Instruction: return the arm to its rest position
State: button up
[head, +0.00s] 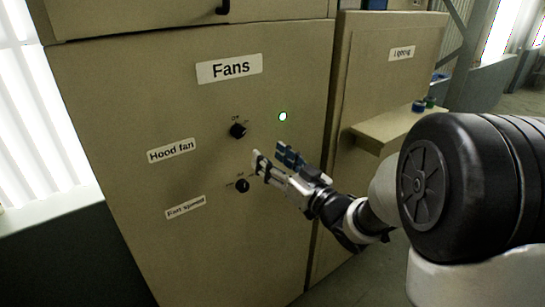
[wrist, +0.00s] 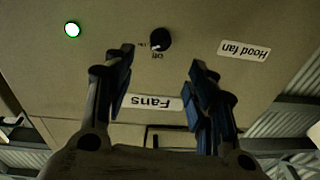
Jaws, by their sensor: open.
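My gripper (head: 273,158) is in front of the beige Fans cabinet (head: 100,100) in the head view, with its fingers pointing at the panel. In the wrist view my gripper (wrist: 162,68) shows its two fingers spread wide with nothing between them. The upper black knob, by the Hood fan label, (head: 238,130) is just above and left of the fingertips. The same knob (wrist: 160,40) shows beyond the fingertips in the wrist view, apart from them. The lower knob, by the Fan speed label, (head: 242,185) is below and left of the fingers. My arm reaches in from the right.
A lit green-white lamp (head: 283,117) is on the panel, right of the upper knob. To the right stands a Lighting cabinet (head: 385,75) with a ledge (head: 385,130) sticking out near my arm. A bright window is at the far left.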

jog(key=s+d+f+m+g+h+b, duration=0.15)
jog(key=s+d+m+h, duration=0.35)
jog(key=s+d+h, duration=0.5)
jog(key=s+d+f+g+h, duration=0.1)
jog(key=s+f+g, duration=0.3)
jog(key=s, duration=0.8)
jog(key=s+d+f+m+g+h+b, duration=0.1)
jog(key=s+f+g, duration=0.2)
jog(key=s, duration=0.9)
jog(key=shift+s+f+m+g, duration=0.25)
jog(key=shift+f+m+g, duration=0.1)
jog(key=shift+g, duration=0.6)
jog(key=shift+d, duration=0.1)
